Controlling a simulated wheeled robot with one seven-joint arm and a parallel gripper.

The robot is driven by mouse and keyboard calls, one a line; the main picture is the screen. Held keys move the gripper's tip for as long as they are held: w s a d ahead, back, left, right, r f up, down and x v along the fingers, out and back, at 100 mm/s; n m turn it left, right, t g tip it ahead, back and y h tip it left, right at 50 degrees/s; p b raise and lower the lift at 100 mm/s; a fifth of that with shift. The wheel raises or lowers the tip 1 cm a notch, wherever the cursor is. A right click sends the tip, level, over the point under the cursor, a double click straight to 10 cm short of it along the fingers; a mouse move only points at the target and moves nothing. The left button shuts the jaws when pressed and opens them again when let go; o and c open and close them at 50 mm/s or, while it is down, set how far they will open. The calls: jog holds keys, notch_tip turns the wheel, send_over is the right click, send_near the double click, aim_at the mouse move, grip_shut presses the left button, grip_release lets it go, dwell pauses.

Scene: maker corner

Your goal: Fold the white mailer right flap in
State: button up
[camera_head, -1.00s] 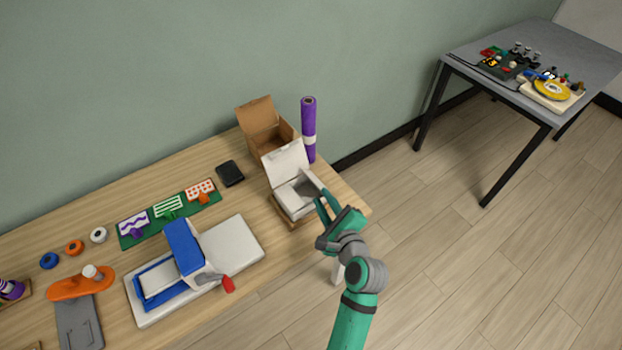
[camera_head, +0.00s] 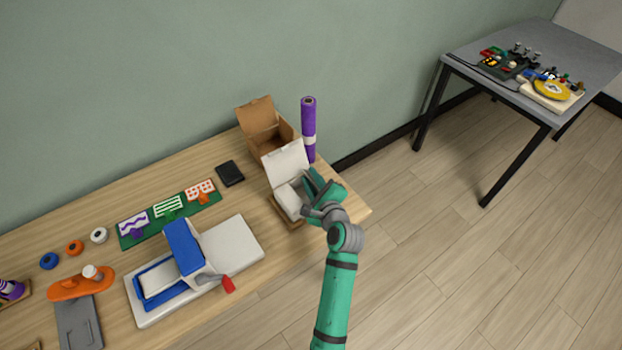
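The white mailer (camera_head: 286,161) stands near the right end of the wooden table, with its lid raised at the back. A pale surface shows inside its left part. My gripper (camera_head: 309,183) is over the mailer's right side and covers the right flap, so I cannot see how far that flap is folded. The green fingers overlap the box in this view. I cannot make out a gap between them or whether they touch the flap.
A brown open box (camera_head: 264,127) stands behind the mailer, and a purple roll (camera_head: 309,130) stands upright beside it. A black pad (camera_head: 230,173) lies to the left. A blue and white press (camera_head: 186,258) stands front left. The table's right edge is close.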

grip_shut()
jog(key=shift+s+a+f+n+t, duration=0.2)
jog(key=shift+a+f+n+t, duration=0.2)
jog(key=shift+n, duration=0.4)
jog(key=shift+s+f+n+t+h, duration=0.2)
jog(key=shift+f+n+t+h, duration=0.35)
jog(key=shift+n, duration=0.45)
jog(key=shift+r, duration=0.1)
grip_release()
jog(key=shift+a, duration=0.1)
